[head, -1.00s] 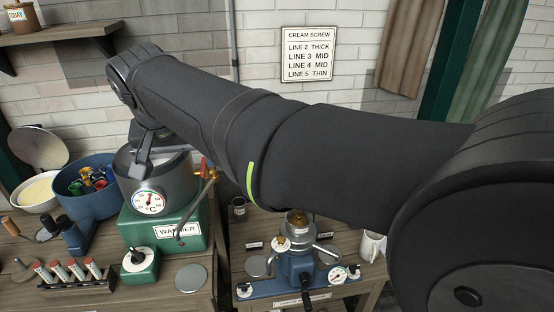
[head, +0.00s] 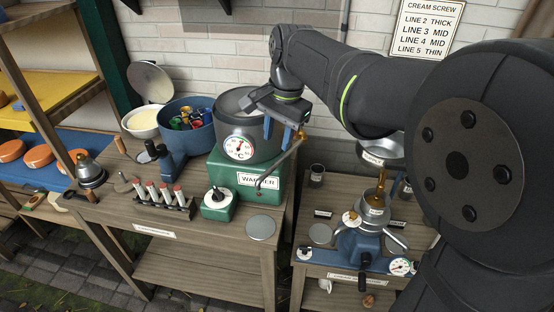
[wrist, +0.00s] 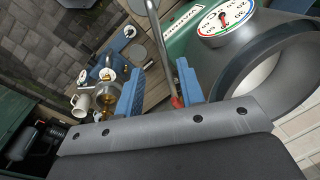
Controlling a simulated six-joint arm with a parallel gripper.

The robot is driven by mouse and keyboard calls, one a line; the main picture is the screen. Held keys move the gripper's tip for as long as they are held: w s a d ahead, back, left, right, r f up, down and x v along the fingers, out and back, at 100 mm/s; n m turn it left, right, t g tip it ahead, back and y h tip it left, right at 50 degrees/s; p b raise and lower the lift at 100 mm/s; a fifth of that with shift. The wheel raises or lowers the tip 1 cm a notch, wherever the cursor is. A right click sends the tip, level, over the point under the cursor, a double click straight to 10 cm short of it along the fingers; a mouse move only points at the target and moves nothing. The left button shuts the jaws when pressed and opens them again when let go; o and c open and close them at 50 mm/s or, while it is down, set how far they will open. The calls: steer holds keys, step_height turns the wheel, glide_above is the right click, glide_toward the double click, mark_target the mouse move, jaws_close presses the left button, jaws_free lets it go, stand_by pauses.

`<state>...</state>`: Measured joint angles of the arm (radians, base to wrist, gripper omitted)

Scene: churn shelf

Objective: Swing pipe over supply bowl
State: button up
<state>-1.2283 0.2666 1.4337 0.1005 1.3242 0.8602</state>
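The grey pipe (head: 277,163) slants down from the red-and-brass tap (head: 301,136) on the right side of the warmer's grey pot (head: 236,128). Its lower end hangs in front of the green warmer. The metal supply bowl (head: 393,154) stands on top of the brass and steel separator to the right, apart from the pipe and partly covered by my arm. My gripper (head: 278,133) is just above the pipe at the pot's right side, with its blue fingers pointing down. In the wrist view its fingers (wrist: 160,73) are apart, with the pipe (wrist: 161,42) showing between them; I see no grip.
The green warmer (head: 255,178) and a rack of red-capped tubes (head: 163,200) stand on the left bench. A blue tub (head: 184,137) and white bowl (head: 143,122) are behind. A gap separates the benches. A dark cup (head: 317,174) stands beside the separator.

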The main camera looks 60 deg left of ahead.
mark_target(272, 167)
steer(key=f, duration=0.3)
steer(key=a+f, duration=0.1)
steer(key=f, duration=0.5)
steer(key=shift+s+a, duration=0.15)
steer(key=shift+s, duration=0.1)
steer(key=shift+r, duration=0.1)
jaws_close()
